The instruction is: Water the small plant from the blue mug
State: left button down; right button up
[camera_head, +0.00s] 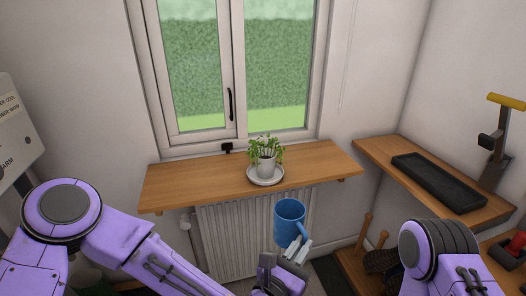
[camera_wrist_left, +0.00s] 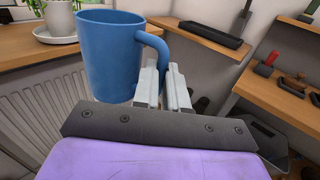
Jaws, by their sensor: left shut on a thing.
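The small plant (camera_head: 265,151) stands in a white pot (camera_head: 266,166) on a white saucer (camera_head: 265,181) on the wooden window shelf (camera_head: 195,182). The blue mug (camera_head: 289,213) is upright in front of the shelf, to the right of and nearer than the plant. My left gripper (camera_head: 296,249) is shut on the mug's handle. In the left wrist view the mug (camera_wrist_left: 108,58) is left of the fingers (camera_wrist_left: 166,82), and the pot (camera_wrist_left: 58,16) is behind it at the top left. The mug's contents are hidden. My right gripper is out of view; only part of that arm shows.
A radiator (camera_head: 225,235) is below the window shelf. A side shelf (camera_head: 398,153) at right holds a black tray (camera_head: 438,182) and a yellow-handled stand (camera_head: 497,140). A lower bench with wooden pegs (camera_head: 366,232) is at right. The window shelf is clear on both sides of the saucer.

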aim_at(265, 164)
jog(key=i, duration=0.95)
